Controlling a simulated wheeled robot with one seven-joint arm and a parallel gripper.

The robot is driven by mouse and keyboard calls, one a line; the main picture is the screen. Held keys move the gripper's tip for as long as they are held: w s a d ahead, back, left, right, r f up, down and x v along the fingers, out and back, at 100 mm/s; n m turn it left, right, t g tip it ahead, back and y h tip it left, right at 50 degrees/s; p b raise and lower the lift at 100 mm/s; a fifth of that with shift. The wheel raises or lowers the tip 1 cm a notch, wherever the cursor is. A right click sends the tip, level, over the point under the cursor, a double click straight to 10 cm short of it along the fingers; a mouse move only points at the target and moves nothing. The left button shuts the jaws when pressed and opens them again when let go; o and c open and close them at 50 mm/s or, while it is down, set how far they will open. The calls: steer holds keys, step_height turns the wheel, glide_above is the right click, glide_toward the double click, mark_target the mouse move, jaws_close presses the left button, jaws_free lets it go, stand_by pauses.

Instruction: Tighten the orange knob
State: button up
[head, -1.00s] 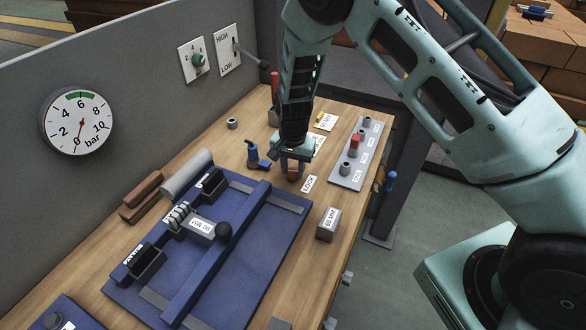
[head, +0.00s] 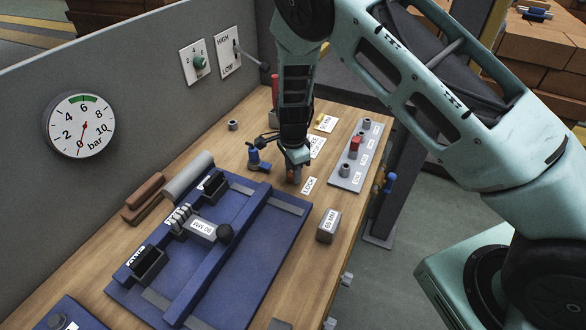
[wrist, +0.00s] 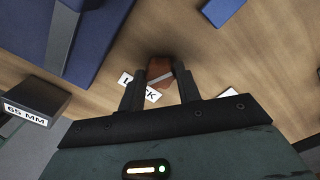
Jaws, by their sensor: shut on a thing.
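The orange knob (head: 294,175) stands on the wooden bench beside the white LOCK label (head: 309,186). In the wrist view the knob (wrist: 159,68) shows as a brownish-orange block with a pale line across its top. My gripper (head: 295,167) points down over it. In the wrist view my gripper (wrist: 160,84) has one finger on each side of the knob, shut on it. The LOCK label (wrist: 127,80) is partly covered by a finger there. The lower part of the knob is hard to see.
A blue fixture (head: 258,245) fills the bench to the left. A blue clamp (head: 256,158) stands close at the knob's left. A grey block marked 65 MM (head: 328,227) and a grey plate with pegs (head: 343,172) lie to the right. A gauge (head: 79,126) hangs on the wall.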

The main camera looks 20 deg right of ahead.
steer(key=shift+m, duration=0.3)
stand_by(0.4)
steer(key=o, duration=1)
steer(key=shift+c, duration=0.2)
steer(key=shift+r, duration=0.15)
step_height(320, 180, up, 17)
steer(key=b, duration=0.2)
steer(key=shift+b, duration=0.35)
steer(key=shift+r, duration=0.1)
